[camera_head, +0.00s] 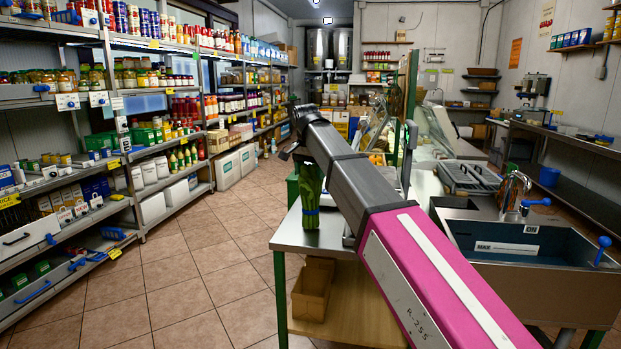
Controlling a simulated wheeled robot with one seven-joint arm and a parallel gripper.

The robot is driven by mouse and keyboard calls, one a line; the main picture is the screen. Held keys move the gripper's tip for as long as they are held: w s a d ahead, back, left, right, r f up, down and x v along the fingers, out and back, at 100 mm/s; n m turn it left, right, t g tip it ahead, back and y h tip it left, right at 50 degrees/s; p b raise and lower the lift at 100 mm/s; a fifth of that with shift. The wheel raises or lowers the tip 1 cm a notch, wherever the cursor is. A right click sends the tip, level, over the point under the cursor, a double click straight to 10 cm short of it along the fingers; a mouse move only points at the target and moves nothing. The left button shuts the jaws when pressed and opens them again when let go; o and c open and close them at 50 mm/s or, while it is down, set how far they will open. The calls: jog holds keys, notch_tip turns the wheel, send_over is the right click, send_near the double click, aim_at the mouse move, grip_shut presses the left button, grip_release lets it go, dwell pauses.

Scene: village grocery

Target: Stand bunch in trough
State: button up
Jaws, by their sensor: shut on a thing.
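A green leafy bunch (311,200) with a blue band hangs upright at the near left corner of the metal table (290,240). My gripper (300,155) is at the top of the bunch and shut on it; my arm hides most of the gripper and the bunch's right side. I cannot tell whether the bunch's lower end touches the table or is just above it. A metal trough (480,215) with a tap and blue-knobbed levers stands at the right, apart from the bunch. Its inside is partly seen, with a white label on the back wall.
A cardboard box (312,290) sits on the table's lower wooden shelf. Stocked shelves (150,130) line the left wall. The tiled floor (200,250) between them is clear. A long counter (570,140) with a blue bucket (549,176) below runs along the right wall.

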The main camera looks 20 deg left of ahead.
jog(key=shift+r, duration=1.45)
jog(key=shift+s+a+r, duration=0.1)
jog(key=shift+r, duration=0.2)
jog(key=s+a+r, duration=0.4)
jog(key=s+r, duration=0.2)
jog(key=s, duration=0.4)
jog(key=shift+s+a+r, duration=0.25)
jog(key=shift+r, duration=0.1)
jog(key=shift+d, duration=0.1)
